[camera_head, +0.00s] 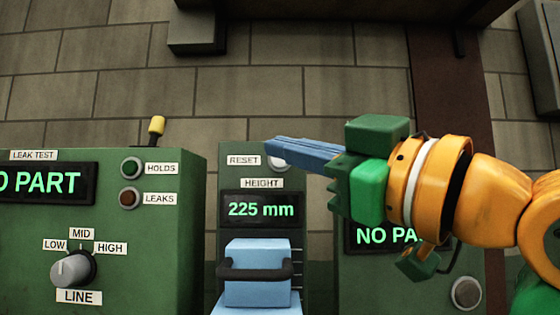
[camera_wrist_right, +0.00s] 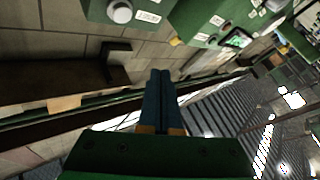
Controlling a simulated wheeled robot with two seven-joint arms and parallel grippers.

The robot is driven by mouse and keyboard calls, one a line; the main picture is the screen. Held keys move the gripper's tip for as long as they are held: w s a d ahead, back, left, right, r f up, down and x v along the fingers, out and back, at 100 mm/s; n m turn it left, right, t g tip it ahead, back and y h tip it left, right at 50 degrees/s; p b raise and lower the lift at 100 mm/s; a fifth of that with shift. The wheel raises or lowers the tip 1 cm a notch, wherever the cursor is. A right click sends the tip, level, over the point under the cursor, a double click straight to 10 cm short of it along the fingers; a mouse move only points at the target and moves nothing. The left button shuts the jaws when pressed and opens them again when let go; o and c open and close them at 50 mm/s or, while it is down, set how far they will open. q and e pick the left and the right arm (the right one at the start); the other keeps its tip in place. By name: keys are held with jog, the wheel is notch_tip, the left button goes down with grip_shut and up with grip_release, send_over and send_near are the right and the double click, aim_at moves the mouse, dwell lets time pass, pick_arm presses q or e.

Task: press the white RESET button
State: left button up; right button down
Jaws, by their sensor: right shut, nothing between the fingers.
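The white RESET button (camera_head: 273,163) is a round knob on the green height post (camera_head: 232,185), right of its RESET label (camera_head: 243,160). My right gripper (camera_head: 268,147) comes in from the right, its blue fingers shut and empty. In the head view the fingertips overlap the button and hide part of it. In the right wrist view the button (camera_wrist_right: 120,12) shows whole at the top, up and left of the shut fingertips (camera_wrist_right: 160,72), with no visible contact. My left gripper is not in view.
Below the button are a display reading 225 mm (camera_head: 261,210) and a light blue block (camera_head: 258,275) with a dark handle. The leak test box (camera_head: 185,220) with a yellow-tipped lever (camera_head: 156,126) stands left. Another green box (camera_head: 360,275) stands right, behind my arm.

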jog(key=w+p, duration=0.5)
jog(key=w, duration=0.4)
dwell(2.0)
jog(key=shift+w+p, duration=0.4)
jog(key=shift+w, duration=0.05)
